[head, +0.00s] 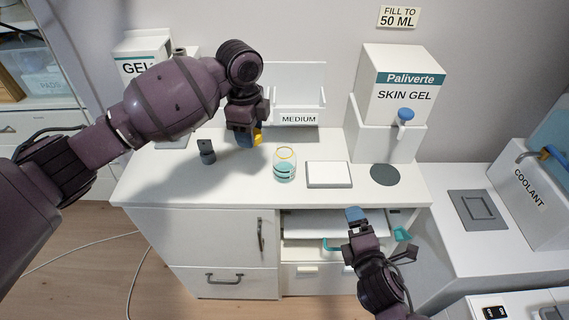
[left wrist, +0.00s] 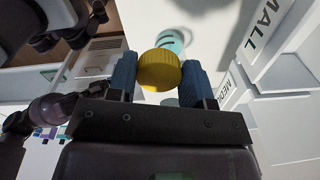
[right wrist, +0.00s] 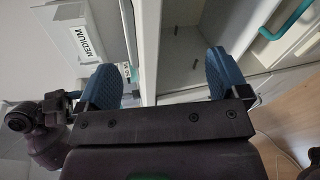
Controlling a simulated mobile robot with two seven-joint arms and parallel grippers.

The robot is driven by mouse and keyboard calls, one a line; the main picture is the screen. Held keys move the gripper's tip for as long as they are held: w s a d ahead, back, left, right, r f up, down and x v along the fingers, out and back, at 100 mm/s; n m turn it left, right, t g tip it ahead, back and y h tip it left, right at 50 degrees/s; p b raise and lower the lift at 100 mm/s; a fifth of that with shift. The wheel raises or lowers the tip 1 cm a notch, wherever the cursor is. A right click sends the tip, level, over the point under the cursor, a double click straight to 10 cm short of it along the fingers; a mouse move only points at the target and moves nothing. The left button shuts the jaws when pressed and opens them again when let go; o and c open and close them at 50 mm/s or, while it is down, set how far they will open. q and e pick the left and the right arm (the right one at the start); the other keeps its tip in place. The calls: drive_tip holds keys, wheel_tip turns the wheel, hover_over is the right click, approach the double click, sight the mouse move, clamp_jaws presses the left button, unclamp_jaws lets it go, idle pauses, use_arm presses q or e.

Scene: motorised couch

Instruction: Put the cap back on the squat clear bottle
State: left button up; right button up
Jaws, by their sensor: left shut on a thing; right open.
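The squat clear bottle (head: 284,166) stands upright and uncapped on the white counter, with teal liquid inside and a yellowish ring at its mouth. My left gripper (head: 251,139) is shut on the yellow cap (head: 258,137), above the counter just left of the bottle. In the left wrist view the ribbed yellow cap (left wrist: 159,70) sits between the two blue fingertips; part of the bottle (left wrist: 171,42) shows behind it. My right gripper (head: 357,217) is low in front of the counter's open drawer. In the right wrist view its blue fingers (right wrist: 160,80) are apart and empty.
A white pad (head: 329,174) and a dark grey disc (head: 385,174) lie right of the bottle. A small dark fixture (head: 207,152) stands to its left. A MEDIUM holder (head: 298,100) and the SKIN GEL dispenser (head: 398,90) stand behind. An open drawer (head: 335,225) is below.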

drive_tip(key=w+a+r+n+t+y, duration=0.1)
drive_tip(key=w+a+r+n, duration=0.25)
drive_tip(key=n, duration=0.35)
use_arm(q)
drive_tip(key=d+r+m, duration=0.1)
drive_tip(key=d+m, duration=0.1)
drive_tip(key=m, duration=0.1)
drive_tip(key=w+d+r+m+p, duration=0.1)
drive_tip(key=d+m, duration=0.2)
drive_tip(key=m, duration=0.1)
drive_tip(key=w+d+r+m, duration=0.1)
drive_tip(key=d+m, duration=0.1)
drive_tip(key=m, duration=0.1)
drive_tip(key=shift+w+d+m, duration=0.1)
drive_tip(key=shift+d+m, duration=0.2)
drive_tip(key=shift+m, duration=0.1)
use_arm(e)
drive_tip(key=n+y, duration=0.5)
drive_tip(key=n, duration=0.7)
approach(289, 169)
drive_tip(key=shift+w+a+f+t, duration=0.25)
drive_tip(key=shift+w+t, duration=0.1)
drive_tip(key=shift+t, duration=0.05)
drive_tip(key=shift+w, duration=0.1)
drive_tip(key=x, duration=1.2)
drive_tip(key=c, duration=1.4)
use_arm(q)
drive_tip(key=shift+f, duration=2.5)
use_arm(e)
drive_tip(key=shift+o, duration=0.2)
